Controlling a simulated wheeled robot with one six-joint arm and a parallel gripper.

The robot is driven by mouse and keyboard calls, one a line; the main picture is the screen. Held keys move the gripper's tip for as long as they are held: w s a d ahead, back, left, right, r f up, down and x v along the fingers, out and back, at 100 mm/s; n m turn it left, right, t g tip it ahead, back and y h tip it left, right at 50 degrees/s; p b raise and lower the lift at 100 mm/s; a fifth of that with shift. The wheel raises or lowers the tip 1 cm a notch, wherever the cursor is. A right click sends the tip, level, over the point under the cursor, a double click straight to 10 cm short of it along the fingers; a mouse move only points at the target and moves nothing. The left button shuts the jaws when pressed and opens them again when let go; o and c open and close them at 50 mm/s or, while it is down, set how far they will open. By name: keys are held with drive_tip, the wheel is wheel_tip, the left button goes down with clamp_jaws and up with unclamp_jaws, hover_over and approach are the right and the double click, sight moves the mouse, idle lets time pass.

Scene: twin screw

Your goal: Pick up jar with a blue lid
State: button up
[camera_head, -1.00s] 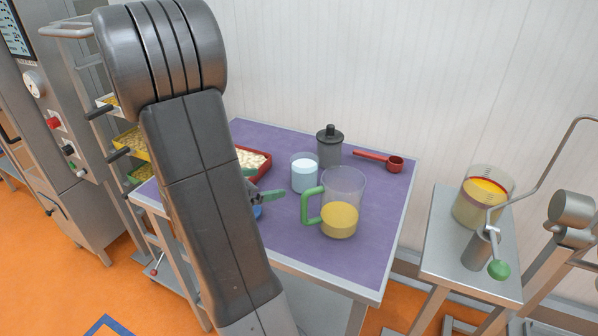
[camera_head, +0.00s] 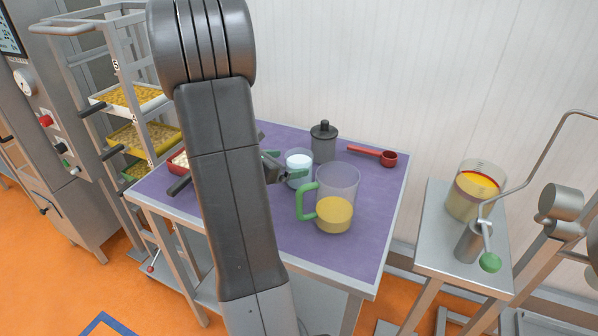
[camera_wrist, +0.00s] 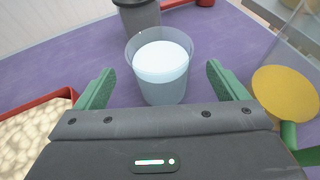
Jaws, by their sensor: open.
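A clear glass with white, faintly bluish contents (camera_head: 298,165) stands on the purple table; it also shows in the wrist view (camera_wrist: 163,75). My gripper (camera_head: 283,166) is open, its green fingers spread to either side of this glass in the wrist view (camera_wrist: 158,82). The glass lies ahead between the fingertips, and I cannot tell whether either finger touches it. No jar with a blue lid shows now; my arm covers part of the table in the head view.
A clear pitcher with green handle and yellow contents (camera_head: 334,214) stands close right of the glass. A dark grey lidded canister (camera_head: 323,144) is behind it, a red scoop (camera_head: 388,158) at back right. A red-rimmed tray (camera_wrist: 38,107) is at left. The table (camera_head: 375,225) is clear at right.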

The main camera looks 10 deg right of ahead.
sight(308, 158)
drive_tip(key=x, duration=0.2)
drive_tip(key=r+x, duration=0.1)
drive_tip(key=x, duration=0.1)
drive_tip(key=shift+w+d+f+p, duration=0.15)
drive_tip(key=shift+d+p, duration=0.25)
drive_tip(key=shift+w+d+f, duration=0.15)
drive_tip(key=shift+w+f, duration=0.05)
drive_tip(key=shift+r, duration=0.1)
drive_tip(key=c, duration=1.2)
